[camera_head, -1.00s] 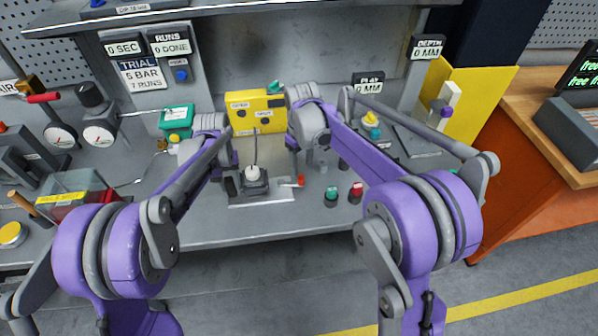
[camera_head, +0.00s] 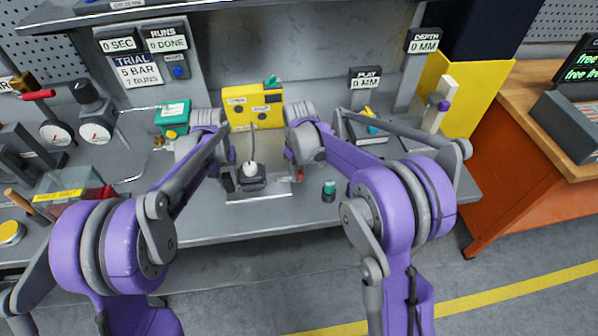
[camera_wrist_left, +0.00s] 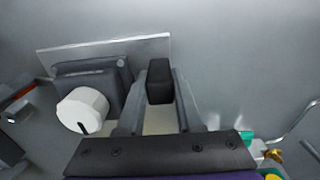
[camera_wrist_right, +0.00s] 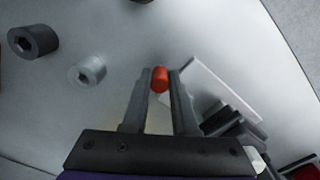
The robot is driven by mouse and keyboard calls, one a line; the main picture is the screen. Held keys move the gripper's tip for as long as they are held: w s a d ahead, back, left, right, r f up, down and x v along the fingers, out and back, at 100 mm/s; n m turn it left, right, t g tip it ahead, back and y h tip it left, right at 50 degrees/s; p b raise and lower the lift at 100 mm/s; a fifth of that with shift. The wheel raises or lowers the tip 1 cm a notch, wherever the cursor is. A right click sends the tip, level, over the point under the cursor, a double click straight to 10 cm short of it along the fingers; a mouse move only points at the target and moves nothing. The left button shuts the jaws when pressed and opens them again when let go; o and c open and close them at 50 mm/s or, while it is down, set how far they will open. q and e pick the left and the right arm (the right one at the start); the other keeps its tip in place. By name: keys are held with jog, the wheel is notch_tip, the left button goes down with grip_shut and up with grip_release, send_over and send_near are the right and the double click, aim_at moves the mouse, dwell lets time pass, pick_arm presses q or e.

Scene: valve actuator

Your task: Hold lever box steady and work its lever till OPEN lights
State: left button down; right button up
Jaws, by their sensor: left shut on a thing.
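The lever box (camera_head: 252,181) is a dark block with a white knob (camera_head: 250,169), on a pale plate on the bench. It also shows in the left wrist view (camera_wrist_left: 101,79). My left gripper (camera_wrist_left: 160,88) is shut on a black upright block (camera_wrist_left: 160,80) beside the box. My right gripper (camera_wrist_right: 160,82) has its fingertips on either side of the red lever tip (camera_wrist_right: 160,79); whether they press on it is unclear. The red tip shows partly in the head view (camera_head: 299,174). The yellow box (camera_head: 240,104) behind has small labels and dark round lamps; I cannot see one lit.
A green box (camera_head: 172,113) stands behind left, near gauges (camera_head: 95,133). A yellow panel (camera_head: 470,90) stands at the right. The bench's front strip (camera_head: 240,222) is clear.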

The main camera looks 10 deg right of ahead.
grip_shut()
dwell(0.9)
jog(key=shift+s+a+m, duration=0.1)
jog(key=shift+s+m, duration=0.1)
jog(key=shift+m, duration=0.1)
jog(key=s+m, duration=0.1)
jog(key=m, duration=0.2)
jog(key=shift+s+a, duration=0.35)
jog(key=shift+a, duration=0.05)
jog(key=m, duration=0.1)
jog(key=s+a+m, duration=0.1)
jog(key=m, duration=0.2)
jog(key=shift+s+a, duration=0.15)
jog(key=shift+s, duration=0.1)
jog(key=a+m, duration=0.1)
jog(key=s+m, duration=0.1)
jog(key=m, duration=0.1)
jog(key=shift+a+m, duration=0.3)
jog(key=shift+a, duration=0.05)
jog(key=shift+s+a+m, duration=0.1)
jog(key=shift+a+m, duration=0.4)
jog(key=shift+m, duration=0.45)
jog(key=shift+s+a+m, duration=0.1)
jog(key=shift+a+m, duration=0.35)
jog(key=shift+m, duration=0.5)
